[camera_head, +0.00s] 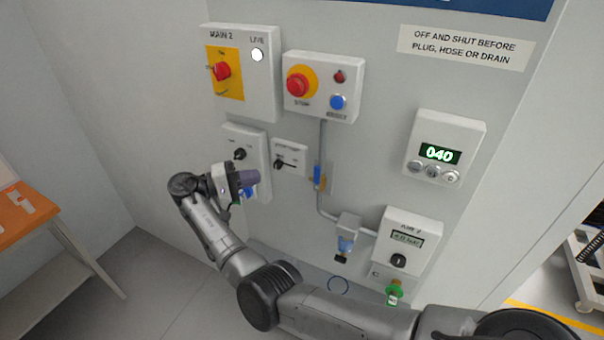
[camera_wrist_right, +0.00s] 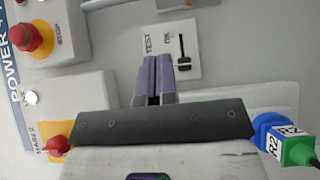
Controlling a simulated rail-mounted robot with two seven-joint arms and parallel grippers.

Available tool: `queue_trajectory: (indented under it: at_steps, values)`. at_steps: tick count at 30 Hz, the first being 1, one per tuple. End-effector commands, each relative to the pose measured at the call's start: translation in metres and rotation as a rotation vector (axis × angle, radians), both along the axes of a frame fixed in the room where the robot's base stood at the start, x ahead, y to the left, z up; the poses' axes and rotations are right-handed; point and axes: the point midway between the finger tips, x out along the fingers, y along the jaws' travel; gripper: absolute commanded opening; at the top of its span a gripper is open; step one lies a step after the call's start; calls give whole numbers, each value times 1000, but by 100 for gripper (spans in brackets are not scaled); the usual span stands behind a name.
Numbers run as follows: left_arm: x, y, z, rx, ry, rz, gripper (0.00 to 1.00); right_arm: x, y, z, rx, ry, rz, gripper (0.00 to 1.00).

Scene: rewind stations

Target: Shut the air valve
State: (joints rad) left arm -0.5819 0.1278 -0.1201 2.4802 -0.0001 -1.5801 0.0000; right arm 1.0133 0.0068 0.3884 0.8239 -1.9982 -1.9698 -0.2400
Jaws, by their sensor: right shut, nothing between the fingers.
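What looks like the air valve (camera_head: 318,178) is a small blue lever with yellow by it on the grey vertical pipe, in the head view's middle. The lever lies roughly along the pipe. I cannot make it out clearly in the wrist view. My right gripper (camera_head: 248,179) is left of the valve, apart from it, in front of the panel with a black knob. Its purple fingers (camera_wrist_right: 154,78) are shut and empty, pointing toward the small TEST/OK panel (camera_wrist_right: 172,48) in the wrist view. My left gripper is not in view.
Above are the MAIN 2 switch box (camera_head: 262,90) and the red stop button box (camera_head: 318,104). A filter (camera_head: 346,235) and a gauge box (camera_head: 412,226) stand lower right. A blue plug with a green R2 end (camera_wrist_right: 300,150) is close beside my right gripper.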

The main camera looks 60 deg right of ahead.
Motion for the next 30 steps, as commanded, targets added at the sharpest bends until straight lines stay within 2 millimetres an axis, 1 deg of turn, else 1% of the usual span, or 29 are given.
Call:
queue_trajectory:
  at_steps: [5,8,11,18,23,30]
  values:
    - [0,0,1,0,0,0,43,-2,-3,0,0,-1,0,0]
    - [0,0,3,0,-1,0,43,-7,-9,0,1,-1,-2,0]
    - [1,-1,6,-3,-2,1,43,-17,-19,1,-1,-2,-3,0]
    - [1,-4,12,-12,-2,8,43,-48,-56,1,-1,-2,-3,0]
    - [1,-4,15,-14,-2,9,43,-67,-79,1,-1,-2,-2,0]
    - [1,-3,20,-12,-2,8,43,-91,-78,0,2,-1,1,0]
